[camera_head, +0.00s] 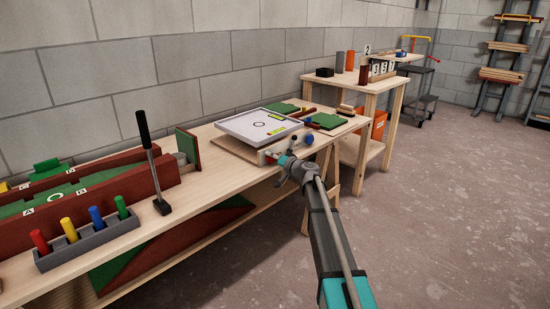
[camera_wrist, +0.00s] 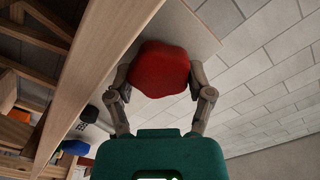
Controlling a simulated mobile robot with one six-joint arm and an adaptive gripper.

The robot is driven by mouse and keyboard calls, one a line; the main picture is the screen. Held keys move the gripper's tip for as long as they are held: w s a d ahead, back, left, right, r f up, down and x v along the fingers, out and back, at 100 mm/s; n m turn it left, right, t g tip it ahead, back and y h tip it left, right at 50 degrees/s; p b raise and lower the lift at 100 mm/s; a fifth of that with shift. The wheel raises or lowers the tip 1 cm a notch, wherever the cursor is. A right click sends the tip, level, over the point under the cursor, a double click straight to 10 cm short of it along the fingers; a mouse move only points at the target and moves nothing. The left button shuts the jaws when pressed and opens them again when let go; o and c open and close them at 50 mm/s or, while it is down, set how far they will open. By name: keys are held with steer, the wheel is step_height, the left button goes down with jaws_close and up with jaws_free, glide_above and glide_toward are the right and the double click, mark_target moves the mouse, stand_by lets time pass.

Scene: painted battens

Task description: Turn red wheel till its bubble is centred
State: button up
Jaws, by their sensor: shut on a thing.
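The red wheel (camera_wrist: 160,70) fills the space between my gripper's two fingers in the wrist view. My gripper (camera_wrist: 160,84) is shut on it, one finger on each side. In the head view my gripper (camera_head: 283,160) is at the front edge of the white tilting board (camera_head: 240,125), and it mostly hides the red wheel there. The board has a ring mark and two yellow-green level vials, one at the front edge (camera_head: 277,131) and one at the right (camera_head: 276,116). The bubbles are too small to make out. A blue wheel (camera_head: 309,139) sits at the board's right side.
The board stands on a wooden bench (camera_head: 195,205). Green pads (camera_head: 327,121) lie right of and behind it. A black-handled lever (camera_head: 150,150) and a grey rack (camera_head: 88,243) of coloured pegs stand to the left. The floor at right is clear.

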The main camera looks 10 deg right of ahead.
steer(key=shift+w+m, duration=0.2)
steer(key=shift+m, duration=0.6)
steer(key=o, duration=1.1)
steer(key=shift+s, duration=0.1)
steer(key=shift+s+f, duration=0.1)
steer(key=shift+s, duration=0.05)
steer(key=shift+v, duration=3.85)
